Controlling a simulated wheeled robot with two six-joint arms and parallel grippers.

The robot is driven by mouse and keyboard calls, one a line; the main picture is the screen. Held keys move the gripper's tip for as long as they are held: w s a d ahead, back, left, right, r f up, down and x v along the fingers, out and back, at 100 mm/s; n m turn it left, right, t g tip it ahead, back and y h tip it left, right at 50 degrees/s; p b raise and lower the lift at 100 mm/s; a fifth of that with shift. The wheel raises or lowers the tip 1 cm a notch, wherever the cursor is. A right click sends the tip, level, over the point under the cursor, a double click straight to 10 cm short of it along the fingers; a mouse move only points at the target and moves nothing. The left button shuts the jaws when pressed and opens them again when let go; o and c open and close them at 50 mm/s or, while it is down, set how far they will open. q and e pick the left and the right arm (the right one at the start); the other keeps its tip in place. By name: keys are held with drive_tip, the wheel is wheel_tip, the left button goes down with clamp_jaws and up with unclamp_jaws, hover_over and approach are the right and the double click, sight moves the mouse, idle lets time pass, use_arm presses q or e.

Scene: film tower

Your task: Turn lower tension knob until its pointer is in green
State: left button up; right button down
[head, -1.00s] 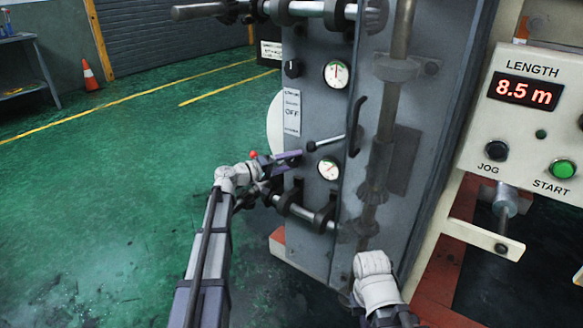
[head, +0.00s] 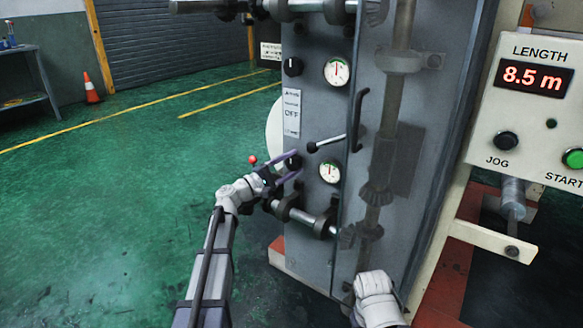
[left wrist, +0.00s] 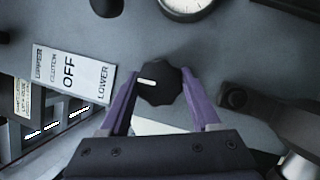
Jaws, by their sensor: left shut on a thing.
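The lower tension knob (left wrist: 160,84) is black and faceted, with a white pointer mark that points left in the left wrist view. The gauge's edge also shows in the left wrist view (left wrist: 186,5). My right gripper is out of view; only a pale part of my arm shows at the bottom.
Above are the upper knob (head: 293,67), upper gauge (head: 337,71) and an OFF label plate (head: 291,113). A lever (head: 326,143) sticks out above the lower gauge. A roller shaft (head: 300,214) lies just below the gripper.

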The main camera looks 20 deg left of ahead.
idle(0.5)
use_arm(q)
drive_tip(key=o, duration=1.3)
drive_tip(key=shift+o, duration=0.2)
drive_tip(key=b+v, duration=0.1)
drive_tip(key=v, duration=0.6)
drive_tip(key=shift+s+a+b, duration=0.25)
drive_tip(key=shift+a+b, duration=0.05)
drive_tip(key=shift+b, duration=0.05)
drive_tip(key=shift+f, duration=0.1)
